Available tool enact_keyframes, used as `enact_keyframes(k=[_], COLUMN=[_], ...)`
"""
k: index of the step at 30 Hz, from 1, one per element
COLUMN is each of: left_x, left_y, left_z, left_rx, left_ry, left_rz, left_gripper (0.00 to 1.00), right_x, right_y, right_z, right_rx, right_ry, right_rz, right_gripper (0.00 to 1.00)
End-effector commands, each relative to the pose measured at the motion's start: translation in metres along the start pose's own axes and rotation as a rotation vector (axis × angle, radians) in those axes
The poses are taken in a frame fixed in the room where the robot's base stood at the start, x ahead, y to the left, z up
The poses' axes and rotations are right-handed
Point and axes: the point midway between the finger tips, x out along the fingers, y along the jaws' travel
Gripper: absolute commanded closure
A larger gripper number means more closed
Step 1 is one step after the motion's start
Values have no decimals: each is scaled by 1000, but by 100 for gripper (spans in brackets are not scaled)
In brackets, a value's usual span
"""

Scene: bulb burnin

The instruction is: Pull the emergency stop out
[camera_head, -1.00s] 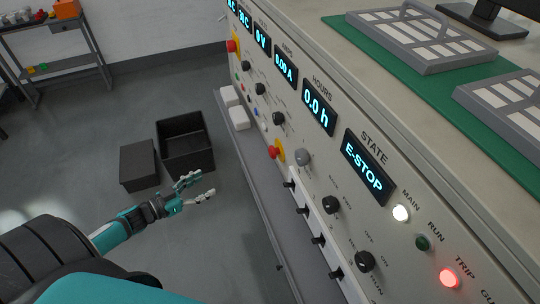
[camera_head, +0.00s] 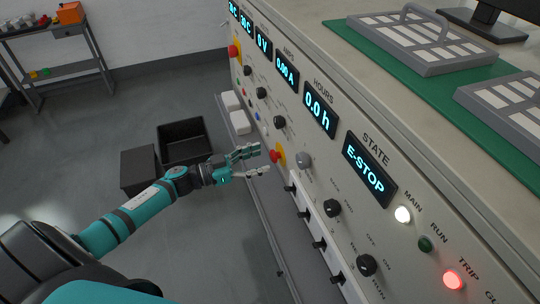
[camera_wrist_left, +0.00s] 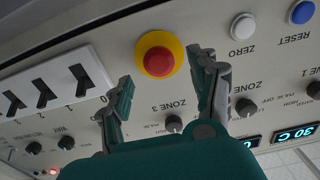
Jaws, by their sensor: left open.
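The red emergency stop button (camera_head: 275,156) sits on a yellow disc on the sloping front of the console. In the left wrist view the red button (camera_wrist_left: 158,61) shows whole at the upper middle. My left gripper (camera_head: 261,158) is open and empty, its fingers pointing at the button from the left, a little short of it. In the wrist view its two fingertips (camera_wrist_left: 163,68) stand apart on either side of the lower part of the disc. I cannot tell any contact. The state display (camera_head: 369,168) reads E-STOP. My right gripper is not in view.
Knobs and a row of black switches (camera_head: 320,243) lie close to the button. The TRIP lamp (camera_head: 453,280) glows red and the MAIN lamp (camera_head: 403,214) white. Another red button (camera_head: 234,51) is farther along the console. Dark bins (camera_head: 183,142) stand on the floor.

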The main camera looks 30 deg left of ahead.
Motion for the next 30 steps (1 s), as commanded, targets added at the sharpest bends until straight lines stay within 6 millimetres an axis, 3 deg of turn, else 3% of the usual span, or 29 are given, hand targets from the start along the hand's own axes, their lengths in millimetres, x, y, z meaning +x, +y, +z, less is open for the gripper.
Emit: enact_keyframes(k=[3,7,19,30], left_x=[21,34,40,39], left_y=[0,0,0,0], left_z=[-1,-1,0,0], left_rx=[0,-1,1,1], left_ry=[3,2,-1,0], left_rz=[0,0,0,0], left_gripper=[39,39,40,88], right_x=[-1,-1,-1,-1], right_y=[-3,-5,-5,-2], right_z=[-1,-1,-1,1], right_rx=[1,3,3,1], right_ry=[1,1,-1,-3], right_rz=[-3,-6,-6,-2], right_gripper=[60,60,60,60])
